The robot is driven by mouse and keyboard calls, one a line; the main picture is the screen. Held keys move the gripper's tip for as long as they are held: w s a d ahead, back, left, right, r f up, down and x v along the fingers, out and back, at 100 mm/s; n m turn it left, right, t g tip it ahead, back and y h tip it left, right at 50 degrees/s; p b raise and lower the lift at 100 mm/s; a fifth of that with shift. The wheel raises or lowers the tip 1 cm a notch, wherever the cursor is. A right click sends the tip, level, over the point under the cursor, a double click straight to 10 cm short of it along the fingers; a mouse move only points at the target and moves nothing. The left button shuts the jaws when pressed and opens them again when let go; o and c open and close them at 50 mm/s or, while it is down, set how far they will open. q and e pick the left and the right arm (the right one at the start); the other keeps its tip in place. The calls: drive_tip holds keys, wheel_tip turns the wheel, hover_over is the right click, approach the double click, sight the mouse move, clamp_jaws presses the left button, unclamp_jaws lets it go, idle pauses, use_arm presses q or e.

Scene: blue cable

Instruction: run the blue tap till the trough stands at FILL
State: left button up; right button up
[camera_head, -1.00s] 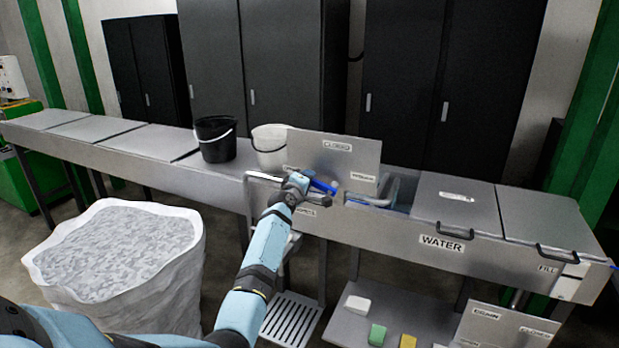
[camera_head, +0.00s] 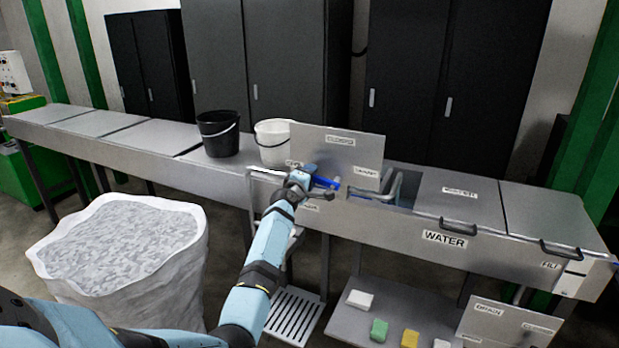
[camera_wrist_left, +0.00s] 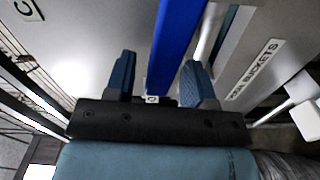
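The blue tap handle (camera_head: 325,182) sticks out beside my left gripper (camera_head: 309,184) in the head view, in front of an upright metal panel. In the left wrist view the blue bar (camera_wrist_left: 176,45) runs between the two fingers of my left gripper (camera_wrist_left: 160,85). The fingers stand apart, with a clear gap on the bar's left side. My right gripper is not in view.
A black bucket (camera_head: 218,134) and a white bucket (camera_head: 272,142) stand on the counter behind my arm. A curved metal pipe (camera_head: 396,188) is right of the panel. A white sack (camera_head: 120,265) stands at left. A low shelf (camera_head: 385,318) holds coloured blocks.

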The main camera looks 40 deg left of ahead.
use_arm(q)
drive_tip(key=shift+s, duration=0.1)
drive_tip(key=v, duration=1.3)
drive_tip(key=shift+s+b, duration=0.35)
idle(6.2)
